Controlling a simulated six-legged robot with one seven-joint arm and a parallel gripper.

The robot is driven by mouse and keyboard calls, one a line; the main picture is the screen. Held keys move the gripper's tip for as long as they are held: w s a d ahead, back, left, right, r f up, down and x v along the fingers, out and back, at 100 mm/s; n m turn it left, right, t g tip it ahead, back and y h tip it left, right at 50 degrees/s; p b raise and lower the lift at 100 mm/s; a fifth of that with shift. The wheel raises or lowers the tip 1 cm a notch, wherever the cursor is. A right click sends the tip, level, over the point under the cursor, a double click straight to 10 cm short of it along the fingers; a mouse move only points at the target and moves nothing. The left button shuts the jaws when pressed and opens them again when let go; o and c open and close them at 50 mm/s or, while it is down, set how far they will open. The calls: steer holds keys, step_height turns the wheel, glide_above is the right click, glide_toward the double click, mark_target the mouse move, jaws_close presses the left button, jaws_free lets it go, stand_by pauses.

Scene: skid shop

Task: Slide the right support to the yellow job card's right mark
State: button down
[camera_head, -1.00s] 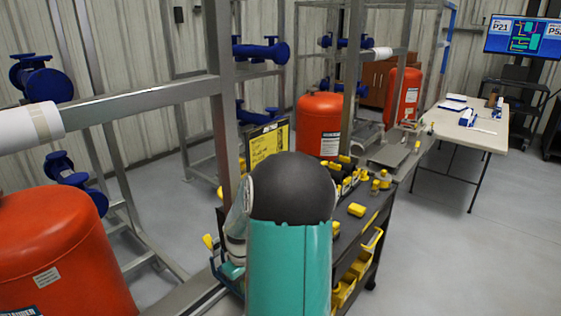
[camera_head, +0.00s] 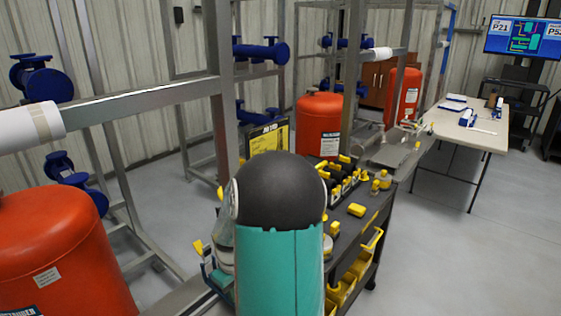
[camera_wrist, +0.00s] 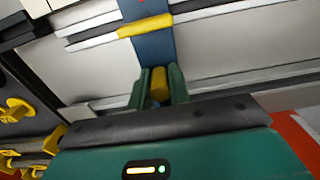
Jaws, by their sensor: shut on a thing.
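In the wrist view, my gripper (camera_wrist: 160,88) is shut on a yellow knob (camera_wrist: 159,84) that stands up between its two green fingers. The knob is in line with a blue support (camera_wrist: 152,48), which has a yellow band across it and lies over pale metal rails. I cannot tell from its looks whether this is the right support. In the head view, a small yellow-tipped blue part (camera_head: 198,248) shows just left of my arm, which hides the gripper. The yellow job card (camera_head: 272,138) stands behind my arm, partly covered. Its marks cannot be read.
A black cart (camera_head: 343,228) with yellow parts and bins stands right of my arm. A grey steel frame post (camera_head: 222,110) rises close on the left. Red tanks (camera_head: 60,250) stand at left and behind. A pale table (camera_head: 480,138) is at right, with open floor before it.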

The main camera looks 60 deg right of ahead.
steer(key=shift+w+a, duration=0.1)
steer(key=shift+w+a, duration=0.2)
steer(key=shift+a, duration=0.6)
steer(key=shift+w+a, duration=0.15)
steer(key=shift+a, duration=0.75)
steer(key=shift+w+a, duration=0.2)
steer(key=shift+a, duration=0.6)
steer(key=shift+w+a, duration=0.2)
steer(key=shift+a, duration=0.7)
steer(key=shift+w+a, duration=0.2)
steer(key=shift+a, duration=0.6)
steer(key=shift+w+a, duration=0.2)
steer(key=shift+a, duration=0.7)
steer(key=shift+w+a, duration=0.2)
steer(key=shift+a, duration=0.6)
steer(key=shift+w+a, duration=0.15)
steer(key=shift+a, duration=0.65)
steer(key=shift+w+a, duration=0.2)
steer(key=shift+a, duration=0.55)
